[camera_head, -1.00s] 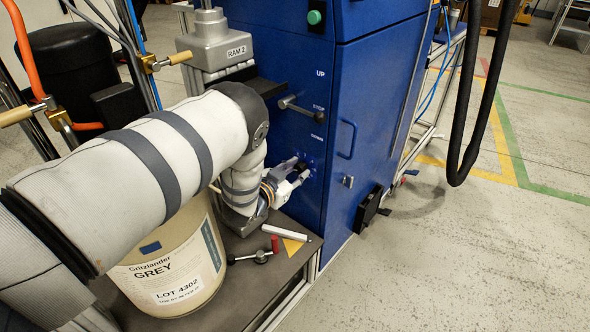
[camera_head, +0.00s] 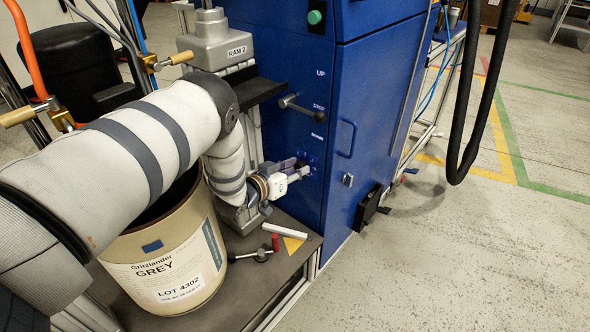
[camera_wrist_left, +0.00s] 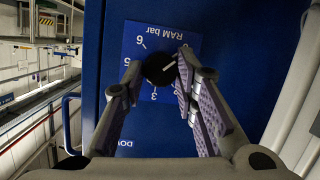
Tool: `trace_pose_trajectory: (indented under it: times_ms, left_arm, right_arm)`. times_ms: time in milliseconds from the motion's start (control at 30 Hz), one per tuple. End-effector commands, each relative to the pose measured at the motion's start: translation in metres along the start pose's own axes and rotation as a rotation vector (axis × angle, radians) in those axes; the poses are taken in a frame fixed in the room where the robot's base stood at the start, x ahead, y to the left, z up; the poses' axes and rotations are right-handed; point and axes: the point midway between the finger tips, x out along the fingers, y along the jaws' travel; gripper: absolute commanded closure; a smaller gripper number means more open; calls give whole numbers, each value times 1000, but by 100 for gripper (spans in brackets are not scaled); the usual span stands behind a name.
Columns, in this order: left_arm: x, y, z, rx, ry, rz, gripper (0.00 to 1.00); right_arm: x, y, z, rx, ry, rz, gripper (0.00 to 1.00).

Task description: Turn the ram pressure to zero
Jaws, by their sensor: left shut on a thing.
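The ram pressure control is a round black knob (camera_wrist_left: 158,70) with a white pointer line, on a blue "RAM bar" plate (camera_wrist_left: 185,40) that appears upside down in the left wrist view. The digits 6, 5 and 3 show around it; the pointer slants to the upper right in that picture. My left gripper (camera_wrist_left: 157,72) is shut on the knob, one purple-padded finger on each side. In the head view, my left gripper (camera_head: 303,168) reaches the front of the blue cabinet (camera_head: 345,95); its fingers largely hide the knob there. My right gripper is not in view.
A lever (camera_head: 303,108) marked UP, STOP and DOWN sticks out above my gripper. A cabinet handle (camera_head: 346,138) is to the right. A drum (camera_head: 165,265) labelled GREY stands under my left arm.

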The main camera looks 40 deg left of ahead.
Motion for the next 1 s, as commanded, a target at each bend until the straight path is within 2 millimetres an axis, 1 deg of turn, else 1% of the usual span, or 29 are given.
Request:
trace_pose_trajectory:
  times_ms: [200,233,267,300,333,567,667,900,1000]
  left_arm:
    - [0,0,-1,-2,3,0,100]
    - [0,0,-1,-2,3,0,71]
    - [0,0,-1,-2,3,0,64]
    - [0,0,-1,-2,3,0,55]
    - [0,0,-1,-1,3,0,53]
    - [0,0,0,0,1,0,53]
    - [-6,0,0,-1,-1,-2,53]
    - [-55,0,0,-3,0,-2,53]
    - [-69,-1,0,-2,0,-3,53]
  right_arm:
    - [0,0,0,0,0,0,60]
    - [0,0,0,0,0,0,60]
    - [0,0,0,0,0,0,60]
    - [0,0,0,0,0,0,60]
    - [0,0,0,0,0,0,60]
    - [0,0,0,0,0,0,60]
    - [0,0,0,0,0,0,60]
    - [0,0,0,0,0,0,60]
    - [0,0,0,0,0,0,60]
